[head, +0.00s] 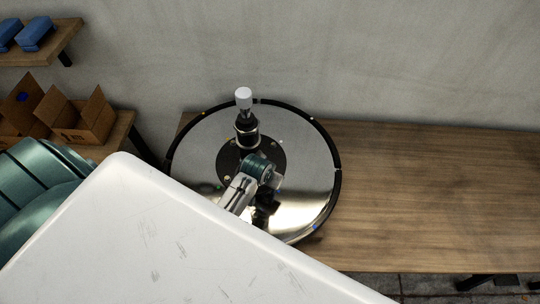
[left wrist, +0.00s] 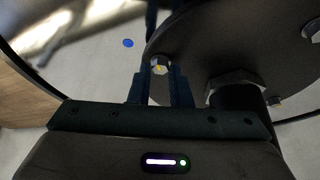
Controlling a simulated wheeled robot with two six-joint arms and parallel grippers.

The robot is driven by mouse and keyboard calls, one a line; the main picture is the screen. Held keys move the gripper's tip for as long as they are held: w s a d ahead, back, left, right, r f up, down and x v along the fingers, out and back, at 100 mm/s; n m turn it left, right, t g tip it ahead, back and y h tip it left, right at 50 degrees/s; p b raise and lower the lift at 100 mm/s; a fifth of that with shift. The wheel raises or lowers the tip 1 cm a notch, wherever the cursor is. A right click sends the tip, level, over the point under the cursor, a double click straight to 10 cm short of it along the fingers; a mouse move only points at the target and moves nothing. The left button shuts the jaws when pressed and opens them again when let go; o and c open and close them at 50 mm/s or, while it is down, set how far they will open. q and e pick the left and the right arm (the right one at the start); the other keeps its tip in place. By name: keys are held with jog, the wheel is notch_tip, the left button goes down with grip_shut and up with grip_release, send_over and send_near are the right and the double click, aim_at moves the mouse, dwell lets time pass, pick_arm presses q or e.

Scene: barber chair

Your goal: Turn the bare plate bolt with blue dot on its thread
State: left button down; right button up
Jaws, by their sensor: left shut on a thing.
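A dark round bolt plate (left wrist: 205,50) sits on the shiny round chair base (head: 205,140). A silver hex bolt (left wrist: 160,63) with a small yellowish mark on its head is at the plate's edge in the left wrist view. A blue dot (left wrist: 128,43) lies on the shiny base just beyond the plate's edge, beside that bolt. My left gripper (left wrist: 160,72) is shut on this bolt, one dark finger on each side of it. The bolt's thread is hidden. In the head view my arm hides the contact. My right gripper is in neither view.
A dark post with a white top (head: 244,98) rises from the plate. A large nut (left wrist: 235,83) and another bolt (left wrist: 312,30) are right of my fingers. Cardboard boxes (head: 85,120) stand at left; the wooden bench (head: 440,190) at right is clear.

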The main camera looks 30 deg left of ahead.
pick_arm(q)
jog(key=shift+m, duration=0.3)
jog(key=c, duration=1.3)
grip_release()
jog(key=shift+c, duration=0.2)
jog(key=b+v, duration=0.2)
jog(key=v, duration=0.8)
jog(key=shift+a+r+b, duration=0.15)
jog(key=shift+r+b, duration=0.15)
jog(key=shift+r, duration=0.05)
jog(key=shift+s, duration=0.15)
